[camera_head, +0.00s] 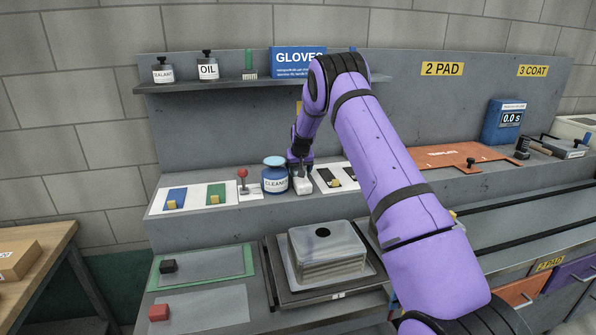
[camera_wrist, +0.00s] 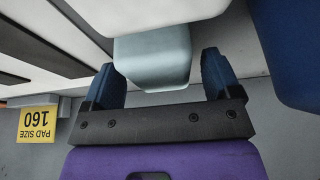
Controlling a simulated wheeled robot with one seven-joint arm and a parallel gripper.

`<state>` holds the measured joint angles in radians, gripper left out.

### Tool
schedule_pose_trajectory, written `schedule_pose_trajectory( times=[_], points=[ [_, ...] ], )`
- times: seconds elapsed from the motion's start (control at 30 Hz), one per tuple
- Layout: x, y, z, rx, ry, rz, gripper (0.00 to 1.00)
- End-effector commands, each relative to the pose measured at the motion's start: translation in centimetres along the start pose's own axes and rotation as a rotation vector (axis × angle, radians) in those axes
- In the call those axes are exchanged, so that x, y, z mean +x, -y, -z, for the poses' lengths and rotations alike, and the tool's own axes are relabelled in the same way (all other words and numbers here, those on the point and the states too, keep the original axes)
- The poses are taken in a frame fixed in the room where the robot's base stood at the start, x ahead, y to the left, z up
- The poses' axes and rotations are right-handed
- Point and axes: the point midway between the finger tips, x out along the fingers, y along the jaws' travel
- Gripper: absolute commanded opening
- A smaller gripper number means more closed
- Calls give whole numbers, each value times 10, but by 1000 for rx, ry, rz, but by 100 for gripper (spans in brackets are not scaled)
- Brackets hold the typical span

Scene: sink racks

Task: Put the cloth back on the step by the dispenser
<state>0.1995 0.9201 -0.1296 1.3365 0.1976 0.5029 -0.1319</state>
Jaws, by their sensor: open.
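The cloth (camera_head: 303,186) is a small pale bundle on the grey step, just right of the blue CLEANER dispenser (camera_head: 275,180). My gripper (camera_head: 301,173) is low over the cloth, pointing down. In the wrist view the open blue fingers of my gripper (camera_wrist: 158,65) stand on either side of a pale grey-blue block, which looks like the cloth (camera_wrist: 153,72). A gap shows beside each finger. A whiter part lies above it in the picture. The dispenser's dark blue body (camera_wrist: 288,50) is close by at the right there.
A red-knobbed lever (camera_head: 242,177) and cards with blue and green pads stand left of the dispenser. A black-striped card (camera_head: 335,180) is close on the right. A shelf (camera_head: 230,84) with bottles hangs above.

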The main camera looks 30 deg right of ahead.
Motion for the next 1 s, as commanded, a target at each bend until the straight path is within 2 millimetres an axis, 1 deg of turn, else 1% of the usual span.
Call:
schedule_pose_trajectory(
  times=[0.17,0.4,0.5,0.6,0.77,0.87,0.97,1.0],
  points=[
    [-29,0,1,0,-2,0,83],
    [-77,0,1,1,-2,0,83],
    [-93,0,0,0,-3,0,83],
    [-106,0,0,0,-1,0,83],
    [-117,0,0,-1,-1,0,83],
    [-131,4,-2,-3,-4,4,83],
    [-160,11,-7,-8,-9,15,83],
    [-177,15,-11,-11,-10,21,83]
  ],
)
